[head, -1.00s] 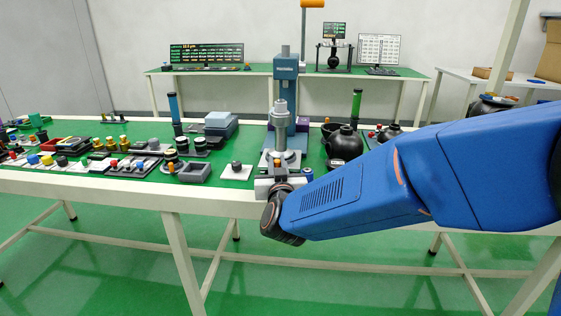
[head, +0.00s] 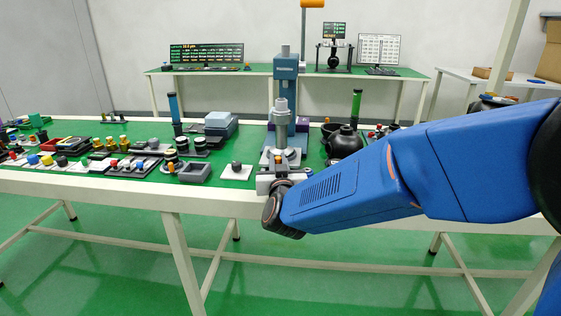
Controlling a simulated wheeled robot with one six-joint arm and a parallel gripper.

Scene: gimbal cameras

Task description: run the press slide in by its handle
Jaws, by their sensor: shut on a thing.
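The press (head: 286,75) has a blue column and head and stands on the green-topped table, right of centre. My gripper (head: 280,174) is at the table's front edge, in front of the press, shut on what appears to be the slide handle. The handle is mostly hidden by the jaws and wrist. A small orange spot (head: 278,159) shows just above the jaws.
Several small parts crowd the table's left side. The floor in front is clear.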

